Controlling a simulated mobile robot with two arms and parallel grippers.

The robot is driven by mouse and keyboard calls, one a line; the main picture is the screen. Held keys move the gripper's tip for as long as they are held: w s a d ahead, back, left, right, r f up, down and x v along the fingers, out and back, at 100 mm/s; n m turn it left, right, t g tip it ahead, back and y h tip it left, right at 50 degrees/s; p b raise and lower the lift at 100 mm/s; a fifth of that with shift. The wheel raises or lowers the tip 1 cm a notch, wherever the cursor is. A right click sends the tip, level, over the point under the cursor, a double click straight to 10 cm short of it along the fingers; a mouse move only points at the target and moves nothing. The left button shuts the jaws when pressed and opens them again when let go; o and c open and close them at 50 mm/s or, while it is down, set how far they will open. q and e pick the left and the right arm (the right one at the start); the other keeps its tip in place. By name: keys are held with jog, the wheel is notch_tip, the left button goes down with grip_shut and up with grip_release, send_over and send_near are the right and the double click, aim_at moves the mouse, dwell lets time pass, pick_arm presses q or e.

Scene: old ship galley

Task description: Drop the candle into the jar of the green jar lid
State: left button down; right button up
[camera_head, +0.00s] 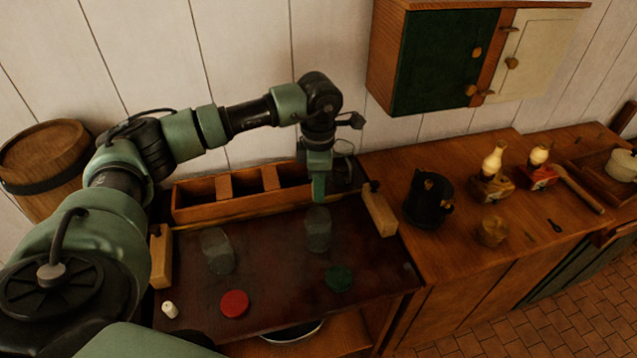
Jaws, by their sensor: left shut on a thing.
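My left gripper (318,188) points down just above the clear jar (318,230) on the right of the dark table. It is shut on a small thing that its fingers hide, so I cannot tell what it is. The green jar lid (339,278) lies flat in front of that jar. A second clear jar (218,250) stands to the left, with a red jar lid (235,303) in front of it. A small whitish piece (169,310), possibly a candle, is at the table's front left. My right gripper is out of view.
A wooden divided box (240,207) stands along the back, with a glass vessel (343,165) behind my gripper. Wooden blocks (380,209) (161,256) stand at the table's sides.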

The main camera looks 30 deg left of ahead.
aim_at(318, 229)
pick_arm(q)
jog(key=shift+f+b, duration=0.35)
jog(key=shift+f, duration=0.55)
jog(key=shift+f+b, duration=0.7)
jog(key=shift+f, duration=0.65)
jog(key=shift+f+b, duration=0.9)
jog(key=shift+f, duration=0.25)
jog(key=c, duration=1.1)
grip_release()
jog(key=shift+c, duration=0.2)
jog(key=shift+r, duration=0.1)
